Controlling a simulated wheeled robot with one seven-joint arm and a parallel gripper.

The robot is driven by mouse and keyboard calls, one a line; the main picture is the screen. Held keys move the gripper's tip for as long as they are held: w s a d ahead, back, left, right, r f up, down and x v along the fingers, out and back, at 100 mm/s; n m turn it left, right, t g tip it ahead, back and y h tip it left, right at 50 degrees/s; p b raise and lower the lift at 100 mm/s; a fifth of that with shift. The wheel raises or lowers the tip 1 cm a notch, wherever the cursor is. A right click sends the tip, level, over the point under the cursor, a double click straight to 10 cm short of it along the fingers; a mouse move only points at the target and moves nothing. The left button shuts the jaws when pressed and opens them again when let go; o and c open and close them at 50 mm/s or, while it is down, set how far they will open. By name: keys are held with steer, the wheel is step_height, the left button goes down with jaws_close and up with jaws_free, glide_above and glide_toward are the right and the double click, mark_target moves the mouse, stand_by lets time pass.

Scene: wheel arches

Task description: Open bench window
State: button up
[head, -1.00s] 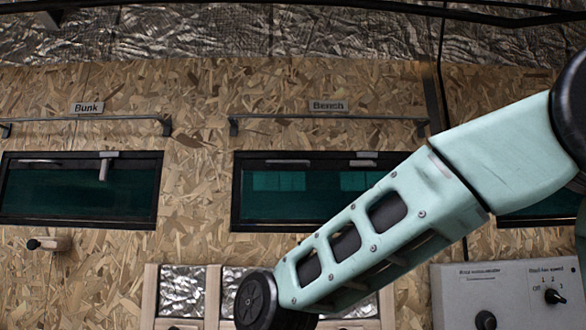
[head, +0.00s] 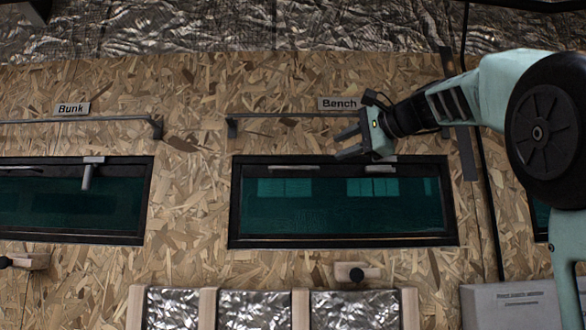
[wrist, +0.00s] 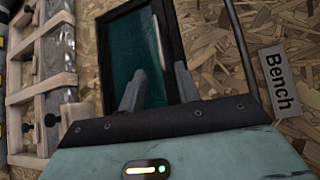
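The bench window (head: 340,212) is a dark-framed, green-tinted pane below the "Bench" sign (head: 339,103). It looks shut in its frame. Along its top edge are a pale bar (head: 293,167) and a short handle piece (head: 380,169) lying level. My gripper (head: 337,146) is in front of the wall just above the window's top edge, fingers pointing left. In the wrist view, the two fingers of my gripper (wrist: 160,72) are apart with nothing between them. The window (wrist: 128,50) lies beyond them, turned sideways and partly hidden by the fingers.
A rail (head: 285,115) runs above the window, close to my gripper. The bunk window (head: 70,212) is at the left, its handle (head: 88,176) hanging down. A knob (head: 357,273) and wood-framed foil panels (head: 250,308) sit below. A grey control box (head: 510,305) is lower right.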

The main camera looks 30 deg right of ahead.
mark_target(296, 167)
steer(key=p+x, duration=0.7)
steer(key=x, duration=0.9)
steer(key=shift+w+a, duration=0.1)
steer(key=shift+w, duration=0.25)
steer(key=shift+f, duration=0.1)
jaws_close()
